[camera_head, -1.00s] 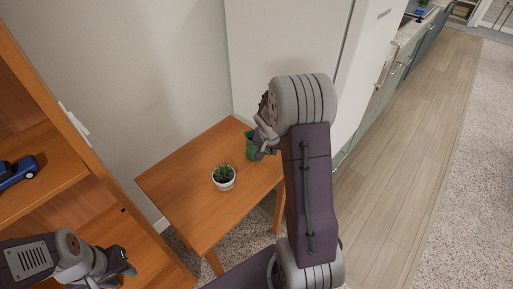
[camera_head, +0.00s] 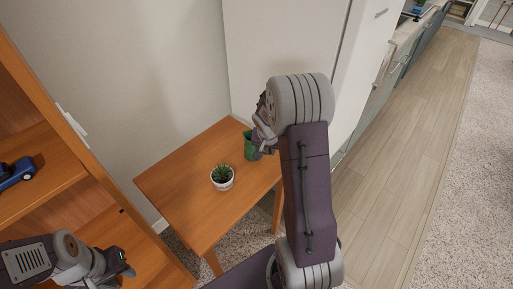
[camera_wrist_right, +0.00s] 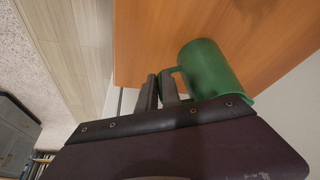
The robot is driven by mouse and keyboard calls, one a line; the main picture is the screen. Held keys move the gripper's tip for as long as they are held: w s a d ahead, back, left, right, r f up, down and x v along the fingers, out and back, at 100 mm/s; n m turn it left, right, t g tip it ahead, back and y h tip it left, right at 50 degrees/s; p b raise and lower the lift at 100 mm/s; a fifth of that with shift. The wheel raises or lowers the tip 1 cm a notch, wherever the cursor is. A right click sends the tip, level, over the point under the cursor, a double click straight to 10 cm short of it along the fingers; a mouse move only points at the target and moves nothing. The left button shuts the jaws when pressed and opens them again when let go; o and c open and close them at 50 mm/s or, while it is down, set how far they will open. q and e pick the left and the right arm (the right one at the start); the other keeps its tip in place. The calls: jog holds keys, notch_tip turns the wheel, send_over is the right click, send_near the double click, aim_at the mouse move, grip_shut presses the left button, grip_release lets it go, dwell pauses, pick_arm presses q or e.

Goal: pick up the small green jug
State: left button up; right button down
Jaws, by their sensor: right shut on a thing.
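The small green jug (camera_head: 250,146) stands on the wooden table (camera_head: 190,165) near its back right corner, partly hidden behind my right gripper (camera_head: 262,148). In the right wrist view the jug (camera_wrist_right: 208,68) has its handle towards my right gripper (camera_wrist_right: 161,88), whose fingers are shut on the handle. I cannot tell whether the jug is clear of the tabletop. My left gripper (camera_head: 128,267) is at the lower left, away from the jug; its fingers are too small to tell if open or shut.
A potted succulent (camera_head: 222,177) in a white pot stands on the table, left of and nearer than the jug. A wooden shelf unit (camera_head: 75,145) with a blue toy car (camera_head: 17,172) is at the left. A white cabinet (camera_head: 285,50) stands behind the table.

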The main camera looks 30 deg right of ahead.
jog(key=shift+s, duration=0.15)
jog(key=shift+r+p, duration=0.35)
jog(key=shift+r, duration=0.15)
jog(key=s+d+r+p, duration=0.2)
jog(key=s+r+p, duration=0.1)
jog(key=s+r, duration=0.6)
jog(key=shift+s+r+p, duration=0.35)
jog(key=shift+s+r, duration=0.05)
jog(key=shift+s, duration=0.65)
